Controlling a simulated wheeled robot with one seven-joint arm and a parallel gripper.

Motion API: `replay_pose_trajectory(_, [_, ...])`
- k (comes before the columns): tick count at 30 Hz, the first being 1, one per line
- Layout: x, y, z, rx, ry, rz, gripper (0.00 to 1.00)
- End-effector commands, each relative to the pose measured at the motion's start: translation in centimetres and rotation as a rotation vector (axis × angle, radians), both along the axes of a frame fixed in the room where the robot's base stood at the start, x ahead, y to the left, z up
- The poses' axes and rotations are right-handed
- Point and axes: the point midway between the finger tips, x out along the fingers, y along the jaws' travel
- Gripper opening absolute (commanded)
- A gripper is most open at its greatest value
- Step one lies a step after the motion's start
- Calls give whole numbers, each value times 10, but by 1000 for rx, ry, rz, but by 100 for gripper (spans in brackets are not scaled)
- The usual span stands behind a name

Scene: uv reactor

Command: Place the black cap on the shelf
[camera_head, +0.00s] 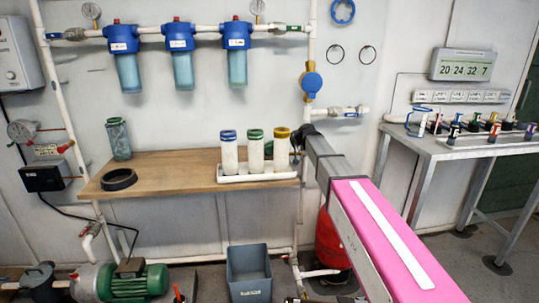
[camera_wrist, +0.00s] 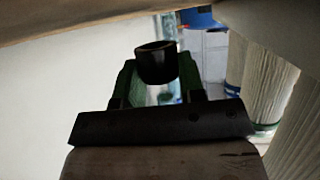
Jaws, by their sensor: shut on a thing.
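The black cap (camera_wrist: 156,62) is a small dark cylinder between the fingertips of my gripper (camera_wrist: 158,78) in the wrist view. The gripper is shut on it. In the head view, my arm reaches in from the lower right, and its dark end is beside the yellow-topped filter at the right end of the wooden shelf (camera_head: 155,170). The cap cannot be made out there. The wrist view looks upside down, with a brown wooden surface (camera_wrist: 90,18) along its top edge.
A white rack (camera_head: 228,178) with three white filters, topped blue, green and yellow, stands on the shelf's right part. A black ring (camera_head: 119,180) and a greenish cylinder (camera_head: 118,139) occupy its left part. The shelf's middle is clear. Pipes and blue filter housings (camera_head: 180,37) hang above.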

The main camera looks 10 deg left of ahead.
Motion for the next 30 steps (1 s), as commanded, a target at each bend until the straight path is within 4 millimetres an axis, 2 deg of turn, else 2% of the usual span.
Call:
replay_pose_trajectory(3, [0, 0, -18, 0, 2, -1, 15])
replay_pose_trajectory(6, [0, 0, -26, 0, 1, -1, 14])
replay_pose_trajectory(16, [0, 0, -28, 0, 0, -1, 14])
replay_pose_trajectory(17, [0, 0, -28, 0, 0, -1, 40])
replay_pose_trajectory(19, [0, 0, -28, 0, 0, -1, 62])
replay_pose_trajectory(30, [0, -1, -25, 0, 0, -1, 62])
